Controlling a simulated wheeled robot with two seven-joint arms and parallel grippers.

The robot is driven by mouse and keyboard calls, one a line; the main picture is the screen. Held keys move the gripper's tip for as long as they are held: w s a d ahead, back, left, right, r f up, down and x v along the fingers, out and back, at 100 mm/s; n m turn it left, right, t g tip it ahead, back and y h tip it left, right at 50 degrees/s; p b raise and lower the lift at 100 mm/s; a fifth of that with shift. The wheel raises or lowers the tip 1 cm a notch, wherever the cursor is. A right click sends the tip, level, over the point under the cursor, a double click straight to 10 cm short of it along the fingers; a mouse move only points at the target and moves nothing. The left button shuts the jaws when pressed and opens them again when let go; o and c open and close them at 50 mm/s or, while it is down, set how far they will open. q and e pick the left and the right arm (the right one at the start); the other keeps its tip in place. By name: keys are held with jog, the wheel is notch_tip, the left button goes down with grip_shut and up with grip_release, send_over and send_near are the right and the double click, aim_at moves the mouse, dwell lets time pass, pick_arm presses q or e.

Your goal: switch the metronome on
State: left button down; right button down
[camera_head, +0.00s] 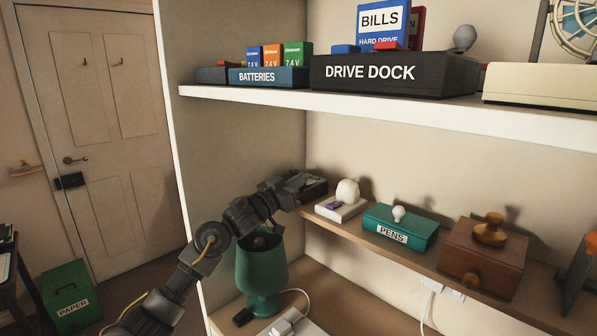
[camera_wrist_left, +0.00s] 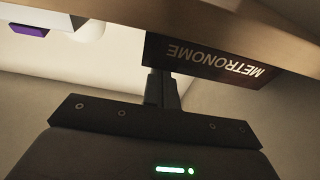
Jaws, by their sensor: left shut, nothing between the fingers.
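The metronome is a dark box on the lower wooden shelf. In the head view only part of it (camera_head: 316,190) shows, behind my left gripper (camera_head: 303,181). In the left wrist view its dark face (camera_wrist_left: 235,58) carries the word METRONOME, seen upside down. My left gripper is shut and empty, and its fingers (camera_wrist_left: 162,82) reach toward one end of that face. I cannot tell whether the fingertips touch it. The metronome's switch cannot be made out in either view. My right gripper is not in view.
A white box (camera_head: 333,210) with a purple part and pale ball stands right beside the metronome. A teal PENS box (camera_head: 412,238) and a brown wooden box (camera_head: 478,262) follow. A green lamp (camera_head: 258,275) stands below my left arm. The upper shelf (camera_head: 380,108) overhangs.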

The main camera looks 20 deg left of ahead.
pick_arm(q)
jog(key=shift+d, duration=0.15)
jog(key=shift+f, duration=0.1)
jog(key=f+b, duration=0.1)
jog(key=b, duration=0.1)
jog(key=shift+f+t+b, duration=0.25)
jog(key=shift+t+b, duration=0.1)
jog(key=shift+t, duration=0.05)
jog(key=r+p, duration=0.3)
jog(key=r, duration=0.1)
jog(key=r+p, duration=0.2)
jog(key=shift+s+p, duration=0.25)
jog(key=shift+p, duration=0.05)
jog(key=s+f+b, duration=0.1)
jog(key=f+b, duration=0.1)
jog(key=shift+s+a+f, duration=0.35)
jog(key=shift+a, duration=0.05)
jog(key=f+b+v, duration=0.1)
jog(key=b+v, duration=0.2)
jog(key=v, duration=0.4)
jog(key=shift+s+a, duration=0.2)
jog(key=shift+f, duration=0.1)
